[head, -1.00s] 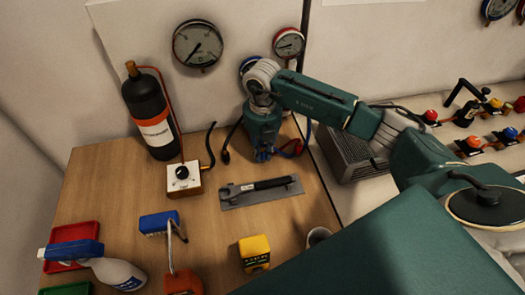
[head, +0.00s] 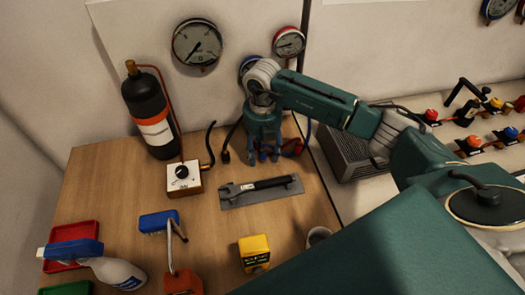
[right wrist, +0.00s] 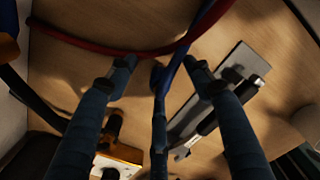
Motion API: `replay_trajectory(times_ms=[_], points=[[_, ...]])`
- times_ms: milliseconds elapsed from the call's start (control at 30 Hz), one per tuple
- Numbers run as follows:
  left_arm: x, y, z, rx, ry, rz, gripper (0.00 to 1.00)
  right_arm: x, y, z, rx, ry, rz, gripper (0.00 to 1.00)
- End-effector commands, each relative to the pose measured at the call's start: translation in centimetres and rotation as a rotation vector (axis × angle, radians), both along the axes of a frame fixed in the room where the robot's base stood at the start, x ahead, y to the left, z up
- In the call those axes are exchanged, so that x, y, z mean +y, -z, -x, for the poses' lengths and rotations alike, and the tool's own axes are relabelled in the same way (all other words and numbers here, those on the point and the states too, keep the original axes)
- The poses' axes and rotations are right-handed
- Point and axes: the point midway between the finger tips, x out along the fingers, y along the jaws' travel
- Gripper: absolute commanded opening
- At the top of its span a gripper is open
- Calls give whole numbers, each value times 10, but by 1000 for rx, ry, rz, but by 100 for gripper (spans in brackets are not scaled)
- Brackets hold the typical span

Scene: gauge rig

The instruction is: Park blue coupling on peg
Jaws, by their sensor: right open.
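My right gripper (head: 264,156) is open, its fingers pointing down close above the back of the wooden bench. In the right wrist view its spread fingers (right wrist: 158,78) have a blue hose (right wrist: 192,50) running down between them. The hose's dark blue lower end (right wrist: 157,75), perhaps the blue coupling, lies between the fingers and is partly hidden. I cannot make out the peg or whether the coupling is on it. A red hose (right wrist: 110,47) crosses beyond the fingertips. My left gripper is out of view.
A wrench lies on a grey plate (head: 285,193) in front of the gripper. A white box with a black knob (head: 184,178) and a black cylinder (head: 150,115) stand left. A grey ribbed case (head: 345,160) stands right. The bench's middle front is partly clear.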

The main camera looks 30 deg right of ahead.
Motion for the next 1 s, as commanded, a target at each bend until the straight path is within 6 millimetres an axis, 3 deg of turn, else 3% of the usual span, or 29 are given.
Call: replay_trajectory(times_ms=[367,800,1000], points=[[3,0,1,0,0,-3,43,0,-9,-1,-1,0,0,52],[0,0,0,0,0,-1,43,0,-96,-1,-3,-1,0,52],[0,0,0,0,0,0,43,0,-116,-1,0,1,0,52]])
